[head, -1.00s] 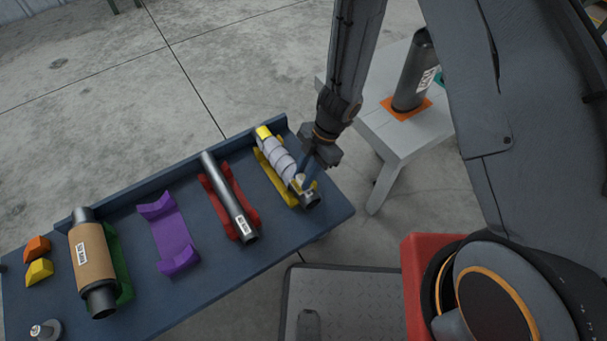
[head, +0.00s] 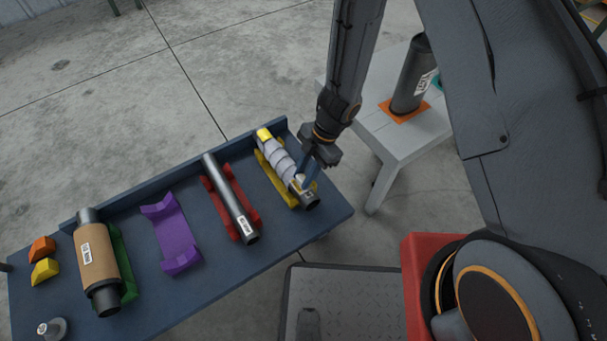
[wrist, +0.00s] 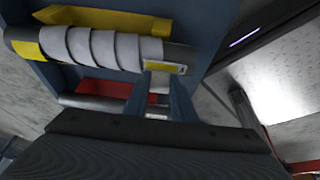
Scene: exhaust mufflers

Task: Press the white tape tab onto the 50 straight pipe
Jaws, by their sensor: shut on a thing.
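A dark straight pipe (head: 312,202) lies in a yellow cradle (head: 268,174) at the table's right end. White tape (head: 282,162) winds around it in a spiral, with a yellow band (head: 264,134) at its far end. The wrapped pipe also shows in the wrist view (wrist: 182,54), with a small label near its bare end. My gripper (head: 301,183) is at the near end of the wrap, touching or very close to the pipe. In the wrist view its fingers (wrist: 160,82) are shut on the white tape tab (wrist: 158,84), which they partly hide.
A bare pipe (head: 224,188) lies in a red cradle beside the wrapped one. An empty purple cradle (head: 172,237), a tan-wrapped muffler (head: 97,254) and orange and yellow blocks stand further left. A grey side table (head: 373,131) holds an upright dark cylinder (head: 411,80).

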